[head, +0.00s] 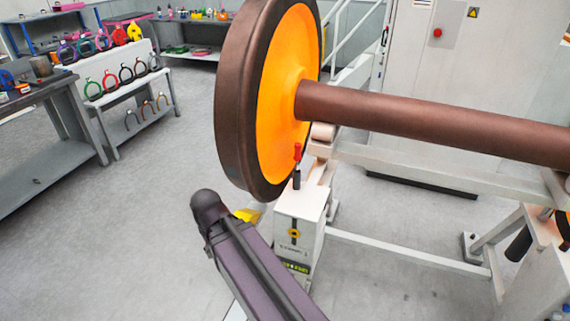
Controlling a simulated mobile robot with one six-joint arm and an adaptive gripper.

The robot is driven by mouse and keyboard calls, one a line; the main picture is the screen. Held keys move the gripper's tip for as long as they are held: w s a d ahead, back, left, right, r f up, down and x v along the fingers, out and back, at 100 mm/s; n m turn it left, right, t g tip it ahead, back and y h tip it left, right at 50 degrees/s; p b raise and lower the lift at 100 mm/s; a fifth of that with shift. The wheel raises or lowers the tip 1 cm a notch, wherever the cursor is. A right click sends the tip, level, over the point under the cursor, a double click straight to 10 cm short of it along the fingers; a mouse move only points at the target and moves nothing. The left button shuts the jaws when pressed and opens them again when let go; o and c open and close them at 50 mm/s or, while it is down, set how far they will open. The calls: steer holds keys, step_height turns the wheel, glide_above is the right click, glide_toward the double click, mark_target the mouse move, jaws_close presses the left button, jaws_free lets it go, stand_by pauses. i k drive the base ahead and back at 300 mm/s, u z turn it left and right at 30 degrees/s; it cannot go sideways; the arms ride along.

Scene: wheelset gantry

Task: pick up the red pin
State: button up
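The red pin (297,152) stands upright in the head view, just right of the wheel's lower edge. Below it is a dark cylindrical part (296,179) on top of a white box (301,205). I cannot tell whether the dark part belongs to the pin or holds it. My arm's purple link (256,267) rises from the bottom edge to a dark rounded joint, left of the box. My gripper cannot be made out in this view.
The large orange and brown wheel (283,90) and its axle (430,120) stand close above the box. A pale frame (400,248) runs right. A yellow piece (247,215) shows beside my arm. Workbenches and a rack (120,92) stand back left; floor between is clear.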

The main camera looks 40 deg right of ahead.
mark_target(297, 145)
steer(key=u, duration=0.15)
steer(key=k, duration=1.15)
steer(key=z, duration=0.85)
steer(key=i, duration=1)
steer(key=u, duration=0.05)
